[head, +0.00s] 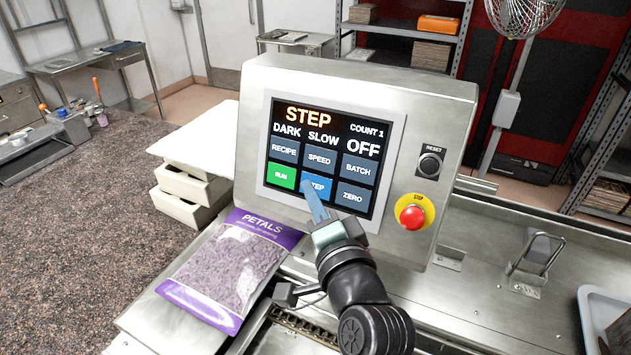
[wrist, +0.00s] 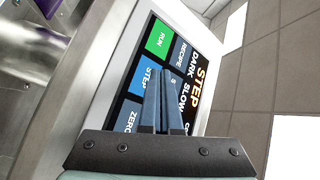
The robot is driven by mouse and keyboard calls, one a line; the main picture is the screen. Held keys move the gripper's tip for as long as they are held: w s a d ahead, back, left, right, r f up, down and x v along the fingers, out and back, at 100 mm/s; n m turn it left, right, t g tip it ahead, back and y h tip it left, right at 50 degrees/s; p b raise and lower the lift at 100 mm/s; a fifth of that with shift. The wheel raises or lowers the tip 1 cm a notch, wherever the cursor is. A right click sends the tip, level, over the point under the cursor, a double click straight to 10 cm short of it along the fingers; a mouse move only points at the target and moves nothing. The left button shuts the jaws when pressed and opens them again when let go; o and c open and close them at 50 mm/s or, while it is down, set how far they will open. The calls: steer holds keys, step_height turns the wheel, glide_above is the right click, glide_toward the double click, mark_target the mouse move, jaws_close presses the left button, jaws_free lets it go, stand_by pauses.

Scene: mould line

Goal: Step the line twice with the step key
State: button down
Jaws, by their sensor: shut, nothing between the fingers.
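The control panel (head: 452,110) holds a screen (head: 333,108) reading STEP, DARK, SLOW, OFF and COUNT 1. The blue STEP key (head: 325,184) is in the bottom row, between the green RUN key (head: 281,176) and the ZERO key (head: 353,197). My gripper (head: 313,193) is shut and empty, its fingertips over the left part of the STEP key. In the wrist view the fingers (wrist: 160,90) reach across the screen beside the STEP key (wrist: 143,80). I cannot tell whether the tips touch the glass.
A red STOP button (head: 412,215) and a RESET knob (head: 430,164) are right of the screen. A purple-topped PETALS bag (head: 226,266) lies below left of the panel. A grey tray (head: 594,318) stands at the right on the steel line.

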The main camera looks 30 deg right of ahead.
steer(key=shift+s+a+r+p, duration=0.25)
steer(key=shift+s+a+p, duration=0.3)
steer(key=shift+a, duration=0.1)
steer(key=shift+s+a+r+p, duration=0.25)
steer(key=shift+s+a+p, duration=0.15)
steer(key=shift+a+p, duration=0.2)
steer(key=shift+s+a+r+p, duration=0.25)
steer(key=shift+s+a+p, duration=0.3)
steer(key=shift+a, duration=0.1)
steer(key=shift+w+r, duration=0.1)
steer(key=a+r+n+t+y+b, duration=0.15)
steer(key=a+r+n, duration=0.25)
steer(key=r, duration=0.5)
steer(key=a+r+n+t+b, duration=0.2)
steer(key=a+r+n+t, duration=0.15)
steer(key=r, duration=0.45)
steer(key=s+a+r+n+t+b, duration=0.1)
steer(key=s+a+r+n+t, duration=0.1)
steer(key=s+a+r+n, duration=0.2)
steer(key=s+a+r+n+t+y+b, duration=0.1)
steer(key=s+a+r+n, duration=0.3)
steer(key=r, duration=0.7)
steer(key=shift+s+t+b, duration=0.3)
steer(key=shift+s+t, duration=0.6)
steer(key=shift+s, duration=0.3)
steer(key=c, duration=1.6)
jaws_free()
steer(key=shift+n, duration=0.25)
